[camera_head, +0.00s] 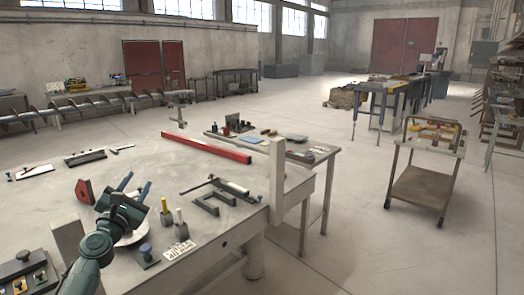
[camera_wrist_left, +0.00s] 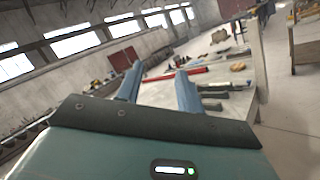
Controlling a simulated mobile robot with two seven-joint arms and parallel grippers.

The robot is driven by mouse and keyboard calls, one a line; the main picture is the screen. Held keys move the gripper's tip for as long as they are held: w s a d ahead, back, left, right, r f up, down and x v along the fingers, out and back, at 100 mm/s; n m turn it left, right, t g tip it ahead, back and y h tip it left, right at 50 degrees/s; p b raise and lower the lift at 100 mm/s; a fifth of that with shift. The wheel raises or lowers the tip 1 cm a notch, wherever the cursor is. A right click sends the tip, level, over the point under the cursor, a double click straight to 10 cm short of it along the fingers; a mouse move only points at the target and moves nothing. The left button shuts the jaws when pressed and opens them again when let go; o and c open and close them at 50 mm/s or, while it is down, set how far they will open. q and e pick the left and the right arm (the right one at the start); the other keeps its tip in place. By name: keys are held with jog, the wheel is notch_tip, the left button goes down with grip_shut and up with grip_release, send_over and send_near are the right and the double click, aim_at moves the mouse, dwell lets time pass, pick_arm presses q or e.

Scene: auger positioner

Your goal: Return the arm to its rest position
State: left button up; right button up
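My left gripper (camera_head: 134,185) reaches in from the lower left in the head view, above the near left part of the grey workbench (camera_head: 150,160). Its two blue fingers are spread apart with nothing between them. In the left wrist view the open fingers (camera_wrist_left: 158,88) point out over the bench, and the gap between them is empty. My right gripper is in neither view.
A red bar (camera_head: 206,147), a grey clamp (camera_head: 214,201) and small holders (camera_head: 168,216) lie on the bench. A pale post (camera_head: 277,180) stands at its right edge. A cart (camera_head: 425,180) stands farther right, with open floor (camera_head: 350,240) between.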

pick_arm(q)
notch_tip(320, 180, down, 8)
jog(key=a+m+g+y, duration=0.3)
jog(key=m+g, duration=0.1)
jog(key=m, duration=2.6)
jog(key=s+d+f+m+g+h, duration=0.1)
jog(key=s+d+f, duration=0.3)
jog(key=s+f, duration=0.15)
jog(key=s+d+f+g+h, duration=0.1)
jog(key=s+d+f, duration=0.3)
jog(key=f, duration=0.3)
jog(key=s+d+f+g+h, duration=0.1)
jog(key=s+d+f, duration=0.2)
jog(key=s, duration=0.7)
jog(key=s+d+f+g+h, duration=0.1)
jog(key=s+d+f, duration=0.3)
jog(key=s, duration=0.5)
jog(key=s+d+f+g+h, duration=0.1)
jog(key=s+d+f, duration=0.3)
jog(key=s, duration=0.6)
jog(key=shift+s+d+f+g, duration=0.25)
jog(key=shift+s+d+g, duration=0.1)
jog(key=shift+d+g, duration=0.6)
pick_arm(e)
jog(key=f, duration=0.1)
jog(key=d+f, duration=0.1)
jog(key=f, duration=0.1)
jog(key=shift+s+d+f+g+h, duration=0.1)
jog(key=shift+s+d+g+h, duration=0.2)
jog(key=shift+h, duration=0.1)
